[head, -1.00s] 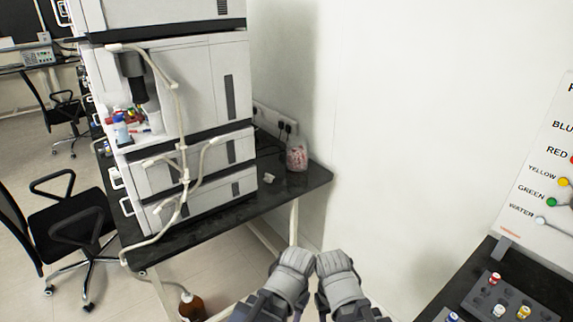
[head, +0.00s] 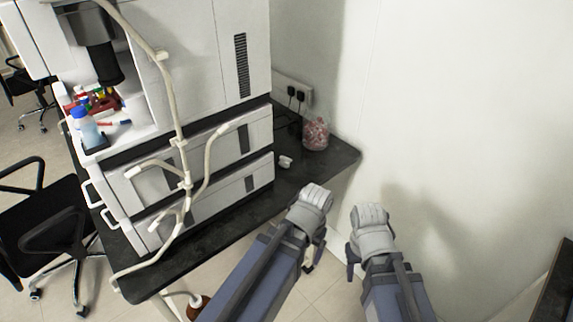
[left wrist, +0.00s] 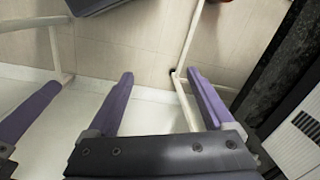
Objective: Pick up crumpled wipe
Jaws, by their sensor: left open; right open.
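A small white crumpled wipe (head: 286,161) lies on the black bench top (head: 335,160), between the stacked white instrument and the jar. My left gripper (head: 314,258) hangs in front of the bench's right end, nearer to me than the wipe and apart from it. The wipe does not show in the left wrist view.
The tall white instrument stack (head: 215,185) with beige tubing fills the left of the bench. A clear jar with pinkish contents (head: 316,134) stands at the back corner by the wall sockets (head: 293,94). A brown bottle (head: 197,306) stands on the floor. A black chair (head: 45,235) is at left.

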